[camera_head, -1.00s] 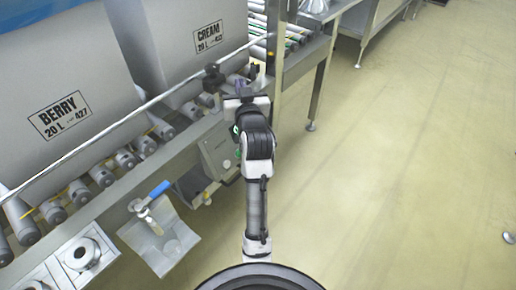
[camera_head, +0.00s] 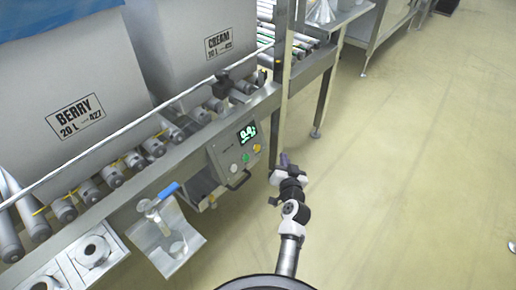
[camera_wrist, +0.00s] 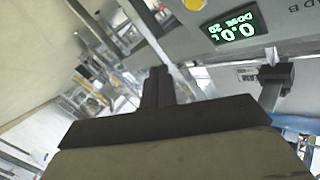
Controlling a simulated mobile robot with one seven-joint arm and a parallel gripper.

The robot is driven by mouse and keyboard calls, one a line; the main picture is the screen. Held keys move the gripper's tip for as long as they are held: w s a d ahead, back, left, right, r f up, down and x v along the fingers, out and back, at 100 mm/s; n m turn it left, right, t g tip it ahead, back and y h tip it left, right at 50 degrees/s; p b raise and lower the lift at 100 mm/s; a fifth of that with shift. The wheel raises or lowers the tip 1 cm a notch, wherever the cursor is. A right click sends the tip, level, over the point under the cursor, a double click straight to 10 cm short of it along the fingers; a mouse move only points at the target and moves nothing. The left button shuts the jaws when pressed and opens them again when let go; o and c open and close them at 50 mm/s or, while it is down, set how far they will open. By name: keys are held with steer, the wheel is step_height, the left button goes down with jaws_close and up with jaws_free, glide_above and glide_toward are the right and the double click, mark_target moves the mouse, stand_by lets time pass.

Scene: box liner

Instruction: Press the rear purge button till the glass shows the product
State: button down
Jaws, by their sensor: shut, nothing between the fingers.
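A grey control box (camera_head: 224,164) hangs on the front rail in the head view. It has a lit green display (camera_head: 247,132) and a slanted row of round buttons: white (camera_head: 234,168), green (camera_head: 245,158) and yellow (camera_head: 257,148). I cannot tell which is the rear purge button, nor pick out the glass. My gripper (camera_head: 284,159) is shut and empty, to the right of the box and apart from it. In the wrist view its closed fingers (camera_wrist: 158,85) point toward the rail area. The display (camera_wrist: 233,27) shows there upside down, with "DOSE 20" and "0.0 L".
The BERRY box (camera_head: 70,90) and the CREAM box (camera_head: 185,45) stand on rollers behind a rail. A blue-handled valve (camera_head: 163,195) sits over a clear sheet-like piece (camera_head: 165,245) left of the control box. A steel post (camera_head: 284,90) rises behind my gripper.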

mark_target(260, 146)
steer(key=w+a+f+p, duration=0.1)
steer(key=w+a+f, duration=0.2)
steer(key=w+a, duration=0.2)
steer(key=shift+a+p, duration=0.4)
steer(key=shift+a, duration=0.5)
steer(key=shift+a, duration=0.1)
stand_by(1.7)
steer(key=shift+w+a+f, duration=0.1)
steer(key=shift+w+a, duration=0.1)
steer(key=shift+w+a+f, duration=0.15)
steer(key=shift+w+a, duration=0.05)
steer(key=shift+a, duration=0.15)
stand_by(1.3)
steer(key=shift+s+d+r+b, duration=0.35)
steer(key=shift+s+d, duration=0.1)
steer(key=shift+d, duration=0.15)
steer(key=shift+d, duration=0.1)
